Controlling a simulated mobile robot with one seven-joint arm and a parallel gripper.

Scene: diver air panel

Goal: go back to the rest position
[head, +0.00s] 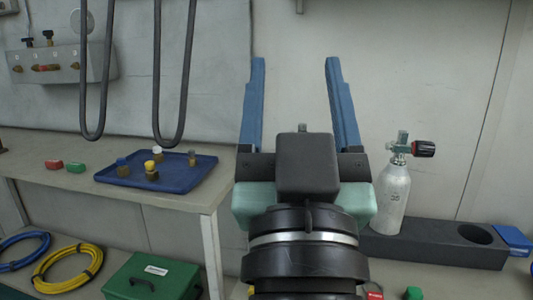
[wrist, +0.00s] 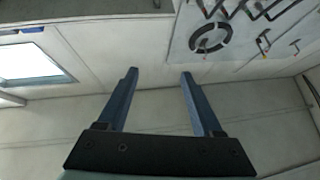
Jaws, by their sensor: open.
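My gripper (head: 292,88) is raised in the middle of the head view, with its two blue fingers spread wide and nothing between them. In the wrist view my gripper (wrist: 157,75) is also open and empty, against bare wall and ceiling. No object touches the fingers in either view. My arm hides part of the floor and wall behind it.
A bench (head: 212,194) at left holds a blue tray (head: 106,176) with several small fittings. A green box (head: 150,278) sits low left.

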